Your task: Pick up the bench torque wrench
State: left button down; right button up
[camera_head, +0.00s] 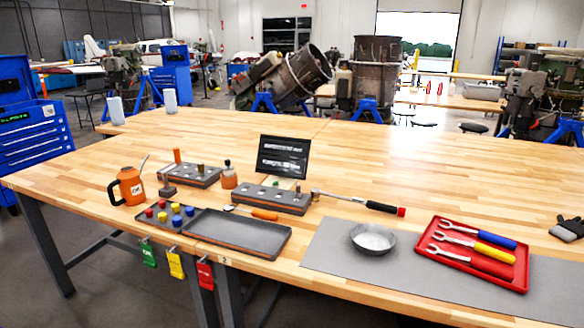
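The bench torque wrench (360,201) lies on the wooden bench near its middle. It has a steel shaft, a black grip and a red end at the right. Its head end lies by the right end of a dark grey block with round holes (262,198).
A tablet screen (284,157) stands behind the block. In front are a dark tray (238,233), a metal bowl (373,239) and a red tray (437,252) with coloured-handled wrenches. An unclear black item (570,229) sits at the right edge. Bench behind the wrench is clear.

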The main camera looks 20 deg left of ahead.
aim_at(375, 206)
jog(key=i+l+u, duration=0.15)
jog(key=l, duration=0.25)
jog(key=i+l+u, duration=0.15)
jog(key=l, duration=0.25)
jog(key=i+l+u, duration=0.15)
jog(key=l, duration=0.25)
jog(key=i+l+u, duration=0.15)
jog(key=l, duration=0.3)
jog(key=k, duration=0.05)
